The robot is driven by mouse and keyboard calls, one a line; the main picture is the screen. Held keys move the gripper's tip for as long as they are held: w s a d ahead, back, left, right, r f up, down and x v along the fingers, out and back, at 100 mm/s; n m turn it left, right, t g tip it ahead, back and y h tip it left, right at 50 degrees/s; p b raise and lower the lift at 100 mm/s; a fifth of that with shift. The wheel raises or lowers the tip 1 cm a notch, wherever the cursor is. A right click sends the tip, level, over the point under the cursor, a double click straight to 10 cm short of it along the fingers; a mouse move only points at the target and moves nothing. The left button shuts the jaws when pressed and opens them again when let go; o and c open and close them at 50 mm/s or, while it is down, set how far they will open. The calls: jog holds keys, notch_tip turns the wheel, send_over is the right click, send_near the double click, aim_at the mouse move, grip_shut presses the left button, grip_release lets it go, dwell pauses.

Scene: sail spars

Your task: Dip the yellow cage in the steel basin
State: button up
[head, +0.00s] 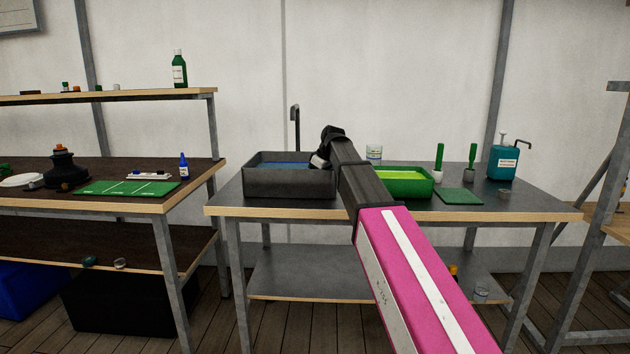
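The steel basin is most likely the dark grey rectangular tub (290,190) on the workbench, with blue liquid inside. My gripper (322,148) is at the end of my arm, over or behind the basin's right end. My arm hides most of it, so I cannot see its fingers clearly or whether it holds anything. I cannot make out a yellow cage. A small yellow-orange thing (454,270) sits on the lower shelf, too small to identify.
A green tray (408,190) with yellow-green liquid stands right of my arm. Further right are green-handled brushes (439,158), a green mat (459,197) and a teal jug (503,163). A tap (295,125) rises behind the basin. A brown bench (130,205) stands left.

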jog(key=shift+s+d+f+m, duration=0.15)
jog(key=shift+s+d+f, duration=0.15)
jog(key=shift+d+f, duration=0.15)
jog(key=shift+s+d+f+m, duration=0.15)
jog(key=shift+s+d+f, duration=0.15)
jog(key=shift+f, duration=0.2)
jog(key=shift+d, duration=0.15)
jog(key=shift+w, duration=0.1)
dwell(0.3)
jog(key=shift+w+d+r, duration=0.1)
jog(key=shift+w+r, duration=0.05)
jog(key=shift+r, duration=0.7)
notch_tip(320, 180, up, 3)
jog(key=shift+w+d+r, duration=0.15)
jog(key=shift+r, duration=0.05)
jog(key=shift+w+d+r, duration=0.1)
jog(key=shift+r, duration=0.35)
jog(key=shift+w+d+r, duration=0.1)
jog(key=shift+r, duration=0.3)
jog(key=shift+w+a+r, duration=0.1)
jog(key=shift+a+r, duration=0.15)
jog(key=shift+r, duration=0.65)
jog(key=shift+w+a+r, duration=0.1)
jog(key=shift+a+r, duration=0.1)
jog(key=shift+r, duration=0.7)
jog(key=shift+a+r, duration=0.1)
jog(key=shift+r, duration=1.3)
jog(key=shift+s, duration=0.1)
